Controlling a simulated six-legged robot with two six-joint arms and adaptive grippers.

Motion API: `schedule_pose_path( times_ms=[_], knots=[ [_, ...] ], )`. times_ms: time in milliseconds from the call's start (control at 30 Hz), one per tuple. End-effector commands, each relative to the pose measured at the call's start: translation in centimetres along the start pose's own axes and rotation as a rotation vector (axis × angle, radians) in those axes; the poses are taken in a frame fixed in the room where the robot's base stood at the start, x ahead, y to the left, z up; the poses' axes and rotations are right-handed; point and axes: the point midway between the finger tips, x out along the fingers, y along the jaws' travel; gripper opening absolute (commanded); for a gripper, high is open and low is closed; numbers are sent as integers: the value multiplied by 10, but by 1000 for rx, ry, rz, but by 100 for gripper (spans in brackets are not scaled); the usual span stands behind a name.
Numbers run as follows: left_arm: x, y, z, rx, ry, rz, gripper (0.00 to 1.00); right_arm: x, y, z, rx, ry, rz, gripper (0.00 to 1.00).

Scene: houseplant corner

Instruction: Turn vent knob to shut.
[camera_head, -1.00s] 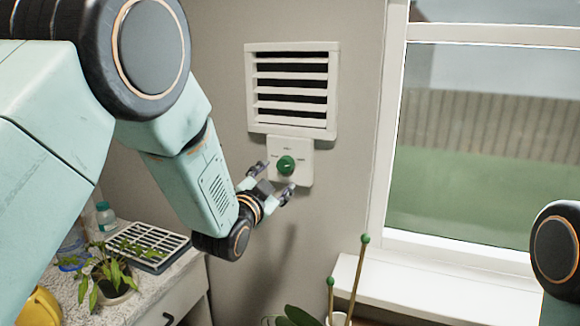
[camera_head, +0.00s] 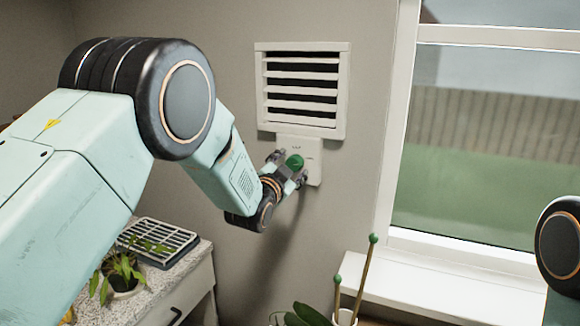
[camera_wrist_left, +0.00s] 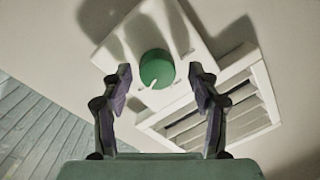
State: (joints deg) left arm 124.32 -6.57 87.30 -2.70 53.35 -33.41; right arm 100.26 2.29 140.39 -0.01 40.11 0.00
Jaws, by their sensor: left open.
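The green vent knob (camera_head: 294,162) sits on a white plate (camera_head: 314,172) on the wall, just below the white vent (camera_head: 343,92). The vent's slats show dark gaps between them. My left gripper (camera_head: 288,168) is at the knob, with its fingers on either side of it. In the left wrist view the knob (camera_wrist_left: 157,69) has a pale pointer mark and lies just beyond and between the open fingertips (camera_wrist_left: 160,82); no contact shows. The plate's lettering is too small to read. My right gripper is out of view; only part of that arm shows at the right edge.
A window with a white sill (camera_head: 440,290) is to the right. A counter (camera_head: 150,295) at lower left holds a black-and-white tray (camera_head: 158,242) and a potted plant (camera_head: 122,270). Green-tipped stakes (camera_head: 366,270) rise from a pot at the bottom. The wall around the plate is clear.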

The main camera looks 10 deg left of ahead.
Motion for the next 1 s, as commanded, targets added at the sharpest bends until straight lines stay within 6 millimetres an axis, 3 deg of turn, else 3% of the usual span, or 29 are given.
schedule_pose_path(
  times_ms=[133, 767, 1000],
  knots=[
    [0, 0, 0, 0, 0, 0, 61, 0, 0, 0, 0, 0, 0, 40],
    [0, 0, 0, -1, 0, -1, 7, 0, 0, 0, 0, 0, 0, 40],
    [0, -1, -1, -18, 1, -1, 6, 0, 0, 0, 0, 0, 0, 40]
  ],
)
